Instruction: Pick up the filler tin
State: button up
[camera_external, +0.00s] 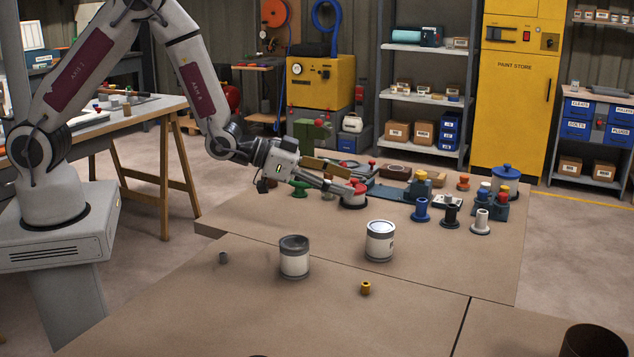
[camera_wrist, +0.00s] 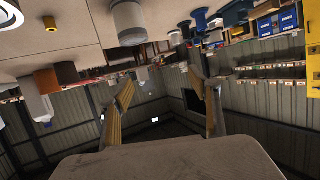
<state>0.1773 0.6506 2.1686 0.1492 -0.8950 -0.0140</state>
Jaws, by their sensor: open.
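Two white tins stand upright on the brown bench in the external view. I cannot tell which is the filler tin, as no label is readable. My gripper (camera_external: 346,182) is open, roughly level, pointing right above the bench. Its spread fingers (camera_wrist: 162,78) hold nothing in the wrist view. There a white cylindrical thing (camera_wrist: 128,22) shows beyond them, upside down.
Blue, black and white spool-like pieces (camera_external: 421,211) stand at the bench's right. A blue-lidded pot (camera_external: 506,178) is behind them. A dark bin (camera_external: 594,341) is at the right corner. The front bench is mostly clear.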

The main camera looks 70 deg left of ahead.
jog(key=t+h, duration=0.1)
jog(key=h, duration=0.1)
send_near(377, 226)
jog(key=w, duration=0.1)
jog(key=d, duration=0.1)
jog(key=w, duration=0.1)
jog(key=shift+w+d+f+m, duration=0.3)
jog(key=shift+f, duration=0.05)
jog(key=shift+x, duration=1.3)
jog(key=shift+w, duration=0.15)
jog(key=shift+a+x, duration=0.1)
jog(key=shift+x, duration=1.15)
jog(key=shift+a+x, duration=0.15)
jog(key=shift+x, duration=1.1)
jog(key=shift+w, duration=0.1)
jog(key=c, duration=1.5)
